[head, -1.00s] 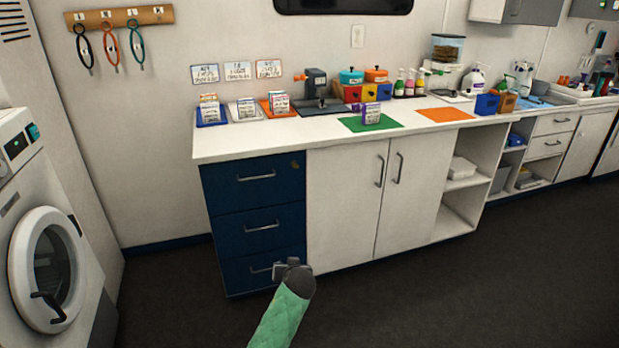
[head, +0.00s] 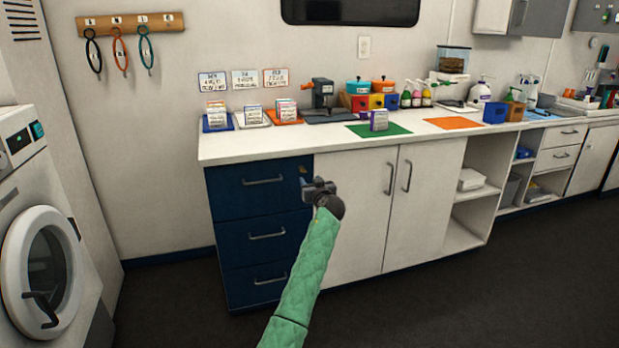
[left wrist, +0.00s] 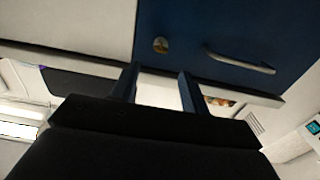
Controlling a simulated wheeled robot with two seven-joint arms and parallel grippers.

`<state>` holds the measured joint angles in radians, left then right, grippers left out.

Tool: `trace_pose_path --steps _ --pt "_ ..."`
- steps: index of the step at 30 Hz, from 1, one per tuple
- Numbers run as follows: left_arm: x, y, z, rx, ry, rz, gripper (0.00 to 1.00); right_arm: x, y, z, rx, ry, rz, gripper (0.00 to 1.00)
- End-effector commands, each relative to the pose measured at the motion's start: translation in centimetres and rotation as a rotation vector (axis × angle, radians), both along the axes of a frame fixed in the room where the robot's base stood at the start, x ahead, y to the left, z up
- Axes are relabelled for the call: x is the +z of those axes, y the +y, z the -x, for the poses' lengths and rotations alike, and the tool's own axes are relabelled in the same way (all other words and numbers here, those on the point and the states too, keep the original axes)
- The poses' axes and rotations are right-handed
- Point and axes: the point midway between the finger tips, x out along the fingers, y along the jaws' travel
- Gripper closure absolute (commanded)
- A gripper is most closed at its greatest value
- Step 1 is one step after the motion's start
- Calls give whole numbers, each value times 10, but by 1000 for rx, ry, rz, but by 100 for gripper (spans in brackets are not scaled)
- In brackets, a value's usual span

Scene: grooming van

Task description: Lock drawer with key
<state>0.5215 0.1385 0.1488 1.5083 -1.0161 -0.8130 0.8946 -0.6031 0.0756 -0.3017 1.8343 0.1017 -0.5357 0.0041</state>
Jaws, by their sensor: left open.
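The dark blue drawer unit (head: 258,228) has three shut drawers with bar handles. A small brass lock (head: 303,170) sits at the top drawer's upper right corner; it also shows in the left wrist view (left wrist: 160,45). My left gripper (head: 318,186) is open and looks empty, just right of and below the lock in the head view. In the left wrist view its two fingers (left wrist: 160,80) point toward the drawer front, apart from it. A black loop (head: 93,52), an orange loop (head: 120,52) and a teal loop (head: 146,48) hang on a wooden rack; any keys on them are too small to tell.
The white worktop (head: 270,145) overhangs the drawers and carries trays of boxes, a dark press, pots and bottles. White cabinet doors (head: 365,225) stand right of the drawers. A washing machine (head: 45,240) stands at the left. The floor in front is clear.

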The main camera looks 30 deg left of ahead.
Motion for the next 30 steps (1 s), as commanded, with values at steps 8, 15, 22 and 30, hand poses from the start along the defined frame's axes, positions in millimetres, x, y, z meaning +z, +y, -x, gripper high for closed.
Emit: trace_pose_path --steps 8,15,22,30 --pt "1 28 -23 1 2 -2 55 2 0 0 0 0 0 64" --pt "0 49 -42 0 2 -2 55 2 0 0 0 1 0 64" --pt "0 56 -47 0 2 -1 55 2 1 0 0 2 -1 64" --pt "0 56 -47 0 2 -1 68 2 1 1 0 2 -1 64"
